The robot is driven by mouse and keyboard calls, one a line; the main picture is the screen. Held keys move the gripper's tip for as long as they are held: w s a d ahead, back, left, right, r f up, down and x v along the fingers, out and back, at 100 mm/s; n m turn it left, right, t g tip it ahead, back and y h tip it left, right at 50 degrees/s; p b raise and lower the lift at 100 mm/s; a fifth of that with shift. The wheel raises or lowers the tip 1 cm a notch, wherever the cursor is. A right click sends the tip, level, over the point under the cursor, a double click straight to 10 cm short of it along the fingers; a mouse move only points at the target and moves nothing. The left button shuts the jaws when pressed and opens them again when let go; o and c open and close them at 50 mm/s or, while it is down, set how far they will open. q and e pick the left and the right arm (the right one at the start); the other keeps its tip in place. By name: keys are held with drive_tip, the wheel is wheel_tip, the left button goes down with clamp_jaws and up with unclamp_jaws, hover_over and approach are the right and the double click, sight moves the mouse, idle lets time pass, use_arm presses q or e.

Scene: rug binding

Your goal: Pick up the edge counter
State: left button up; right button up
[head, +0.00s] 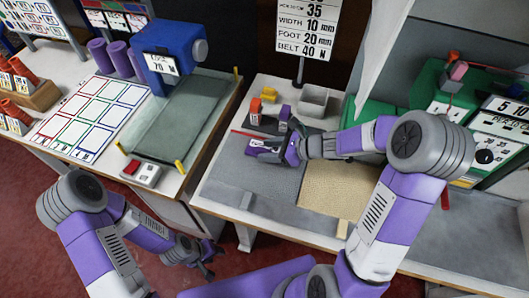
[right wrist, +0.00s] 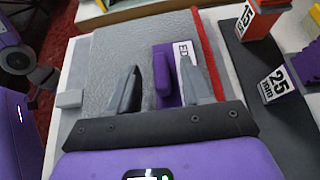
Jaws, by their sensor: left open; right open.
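The edge counter is a purple block with a white label that starts "ED". It lies on the grey mat (head: 245,180) of the middle table, and its left part (head: 260,147) shows in the head view. My right gripper (head: 290,148) is open right at it and hides some of it. In the right wrist view the edge counter (right wrist: 163,84) has its raised purple grip between the two open fingers (right wrist: 160,88), with gaps visible; I cannot tell whether either finger touches. My left gripper (head: 208,262) is open and empty, low in front of the tables.
A red strip (right wrist: 208,55) runs beside the edge counter. Orange (right wrist: 262,20) and grey (right wrist: 275,85) number-labelled blocks stand beyond it. A beige rug piece (head: 340,190) lies right of the mat. A grey bin (head: 313,101) and sign (head: 306,30) stand behind.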

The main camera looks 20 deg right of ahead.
clamp_jaws()
drive_tip(key=shift+r, duration=0.15)
